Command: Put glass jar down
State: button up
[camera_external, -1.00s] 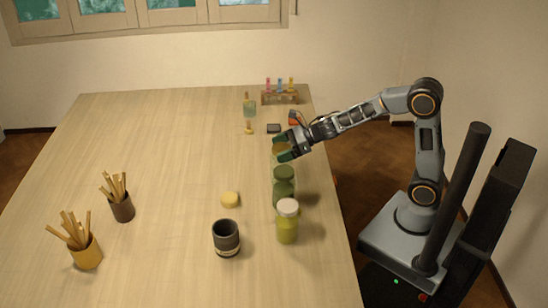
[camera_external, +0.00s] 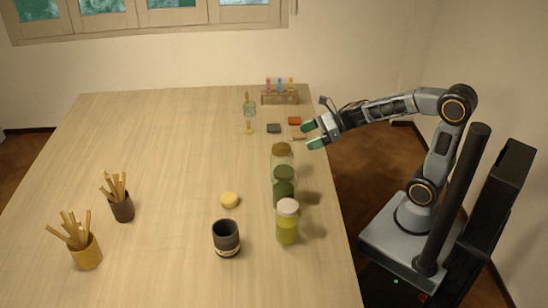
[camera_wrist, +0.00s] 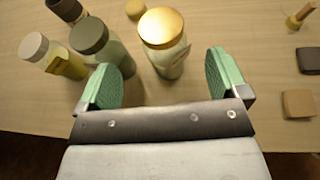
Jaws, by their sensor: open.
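The glass jar (camera_external: 282,159) with a gold-brown lid stands upright on the table, at the far end of a row of three jars. In the wrist view the glass jar (camera_wrist: 170,62) stands just beyond the fingertips, its gold lid facing up. My gripper (camera_external: 311,134) is open and empty, above and to the right of the jar in the external view. In the wrist view my gripper (camera_wrist: 167,76) has its two green fingers spread wide, apart from the jar.
A green-lidded jar (camera_external: 284,188) and a pale-lidded jar (camera_external: 288,228) stand nearer in the row. Small tiles (camera_external: 274,128), a bottle (camera_external: 249,110) and a tube rack (camera_external: 279,97) are farther back. The table's middle is clear.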

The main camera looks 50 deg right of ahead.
jog(key=d+r+m+t+h, duration=0.15)
jog(key=d+m+h, duration=0.45)
jog(key=m, duration=0.6)
jog(key=d+r+m+t+h, duration=0.1)
jog(key=d+m+t+h, duration=0.3)
jog(key=d+m, duration=0.6)
jog(key=s+a+f+m+g, duration=0.1)
jog(key=s+f+m+g, duration=0.3)
jog(key=s+m, duration=0.3)
jog(key=s+a+f+m+g, duration=0.1)
jog(key=s+f+m+g, duration=0.2)
jog(key=m, duration=1.4)
jog(key=s+g, duration=0.3)
jog(key=s, duration=0.1)
jog(key=shift+f+h, duration=0.3)
jog(key=shift+f, duration=0.05)
jog(key=shift+s, duration=0.1)
